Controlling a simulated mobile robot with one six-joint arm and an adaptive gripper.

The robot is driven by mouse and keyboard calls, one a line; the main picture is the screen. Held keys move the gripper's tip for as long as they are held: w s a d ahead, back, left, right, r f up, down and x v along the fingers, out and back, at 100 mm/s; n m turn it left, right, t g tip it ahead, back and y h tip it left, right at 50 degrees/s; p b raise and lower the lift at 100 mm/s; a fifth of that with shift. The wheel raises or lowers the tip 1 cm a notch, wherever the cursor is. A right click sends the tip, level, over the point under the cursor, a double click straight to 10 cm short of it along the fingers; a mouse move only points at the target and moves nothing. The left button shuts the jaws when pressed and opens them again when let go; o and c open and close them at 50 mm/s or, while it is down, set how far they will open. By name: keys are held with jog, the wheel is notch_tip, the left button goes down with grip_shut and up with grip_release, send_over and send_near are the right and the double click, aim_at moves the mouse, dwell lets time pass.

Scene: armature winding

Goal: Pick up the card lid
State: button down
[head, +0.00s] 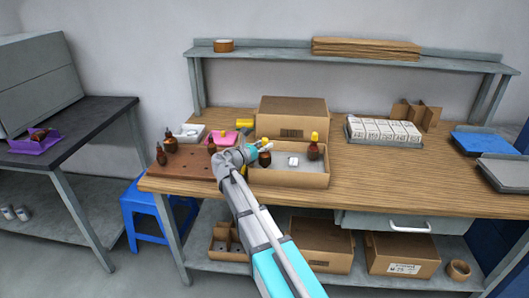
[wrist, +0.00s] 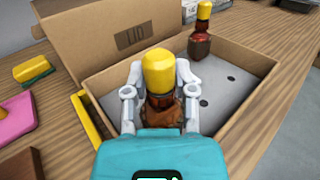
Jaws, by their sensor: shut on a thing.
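My gripper (wrist: 159,76) is shut on a brown armature with a yellow cap (wrist: 158,68), at the left end of the open box (head: 290,178). The armature's lower end is hidden by my gripper, so I cannot tell whether it touches the box floor. My gripper (head: 257,152) is apart from the lid.
Left are a brown board (head: 180,168), a pink tray and a yellow-topped brush. A tray of white boxes (head: 384,131) stands right.

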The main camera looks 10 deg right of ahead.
jog(key=shift+f+b, duration=0.35)
jog(key=shift+f, duration=0.25)
jog(key=shift+f, duration=0.25)
jog(key=shift+c, duration=2.2)
grip_release()
jog(key=shift+r, duration=0.1)
jog(key=v, duration=1.4)
jog(key=shift+f+b, duration=0.25)
jog(key=shift+b, duration=0.1)
jog(key=shift+w, duration=0.2)
jog(key=shift+c, duration=1)
jog(key=shift+s+d+r+p, duration=0.15)
jog(key=shift+s+r+p, duration=0.05)
jog(key=shift+r+p, duration=0.25)
